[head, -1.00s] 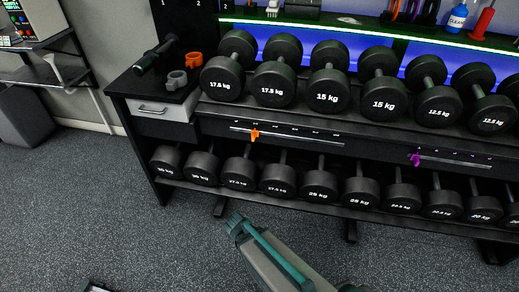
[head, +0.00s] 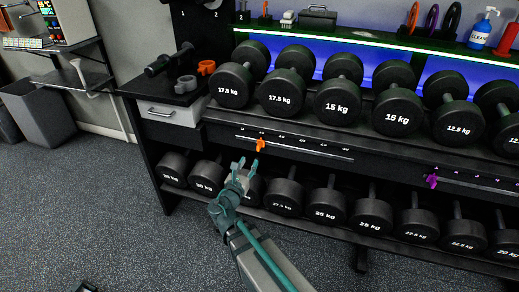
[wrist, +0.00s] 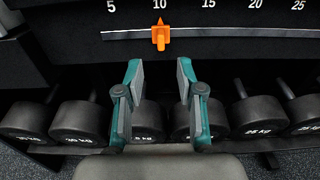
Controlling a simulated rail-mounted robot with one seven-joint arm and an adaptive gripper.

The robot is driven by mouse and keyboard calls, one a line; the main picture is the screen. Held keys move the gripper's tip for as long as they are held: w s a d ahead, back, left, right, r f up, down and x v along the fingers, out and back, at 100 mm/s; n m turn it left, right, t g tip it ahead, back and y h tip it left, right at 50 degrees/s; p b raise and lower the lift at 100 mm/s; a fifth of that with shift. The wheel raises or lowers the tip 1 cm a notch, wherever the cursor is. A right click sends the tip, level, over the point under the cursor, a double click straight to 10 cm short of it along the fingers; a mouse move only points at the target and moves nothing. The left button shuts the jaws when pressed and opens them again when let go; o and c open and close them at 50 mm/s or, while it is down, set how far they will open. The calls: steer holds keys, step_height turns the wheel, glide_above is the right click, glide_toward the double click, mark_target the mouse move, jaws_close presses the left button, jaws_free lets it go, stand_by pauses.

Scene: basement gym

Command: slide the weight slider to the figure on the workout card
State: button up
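An orange slider (head: 260,145) sits on a slotted rail (head: 300,147) along the front of the dumbbell rack. In the wrist view the orange slider (wrist: 160,34) has its pointer at the 10 mark of a printed scale (wrist: 205,5) reading 5 to 25. A purple slider (head: 432,181) sits on a second rail farther right; its figures are too small to read. My gripper (head: 243,168) is open and empty, just below and in front of the orange slider. In the wrist view its fingertips (wrist: 159,70) straddle the slider's line from below, not touching it. No workout card is readable in these views.
Dumbbells (head: 398,110) fill the top shelf above the rails, and more dumbbells (head: 326,203) stand on the lower shelf. A drawer (head: 168,112) is left of the orange rail. The speckled floor (head: 130,220) in front is open.

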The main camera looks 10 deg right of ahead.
mark_target(258, 148)
steer(key=x, duration=1)
steer(key=shift+w+d+b, duration=0.15)
steer(key=shift+d+b, duration=0.05)
steer(key=shift+b, duration=0.2)
jaws_close()
